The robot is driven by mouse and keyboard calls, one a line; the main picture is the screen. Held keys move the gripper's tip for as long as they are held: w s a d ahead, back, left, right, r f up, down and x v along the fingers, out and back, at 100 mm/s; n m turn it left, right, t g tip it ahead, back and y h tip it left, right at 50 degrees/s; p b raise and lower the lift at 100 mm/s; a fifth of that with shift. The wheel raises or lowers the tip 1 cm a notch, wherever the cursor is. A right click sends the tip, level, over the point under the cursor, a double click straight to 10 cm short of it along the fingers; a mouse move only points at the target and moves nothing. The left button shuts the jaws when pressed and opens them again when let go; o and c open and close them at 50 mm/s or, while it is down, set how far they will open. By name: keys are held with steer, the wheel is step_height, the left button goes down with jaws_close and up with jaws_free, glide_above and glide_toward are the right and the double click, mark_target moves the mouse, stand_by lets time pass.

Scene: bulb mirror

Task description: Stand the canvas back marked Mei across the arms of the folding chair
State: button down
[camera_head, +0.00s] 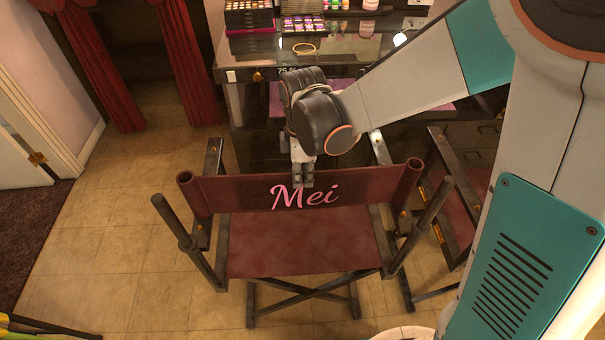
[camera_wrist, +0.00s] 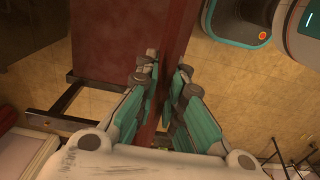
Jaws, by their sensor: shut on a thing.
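The dark red canvas back (camera_head: 245,196) with "Mei" in pink script is upright in the head view, a sleeve at each end. My gripper (camera_head: 302,180) is shut on the middle of its top edge. The wrist view shows the canvas edge-on (camera_wrist: 180,30) between my fingers (camera_wrist: 165,85). The folding chair (camera_head: 300,248) has a dark frame and a red seat, which also shows in the wrist view (camera_wrist: 105,45). The canvas spans the chair's width, its ends over the two arms (camera_head: 213,158). I cannot tell whether it touches them.
A dark vanity table (camera_head: 345,50) with makeup palettes (camera_head: 303,24) and a gold ring (camera_head: 303,48) stands behind the chair. A second dark chair (camera_head: 462,205) is close on the right. Red curtains (camera_head: 100,70) hang at left. Tiled floor (camera_head: 110,240) is clear at left.

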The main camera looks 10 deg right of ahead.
steer(key=c, duration=1.6)
jaws_free()
steer(key=shift+c, duration=0.2)
steer(key=shift+r+p, duration=2.6)
steer(key=shift+r, duration=0.9)
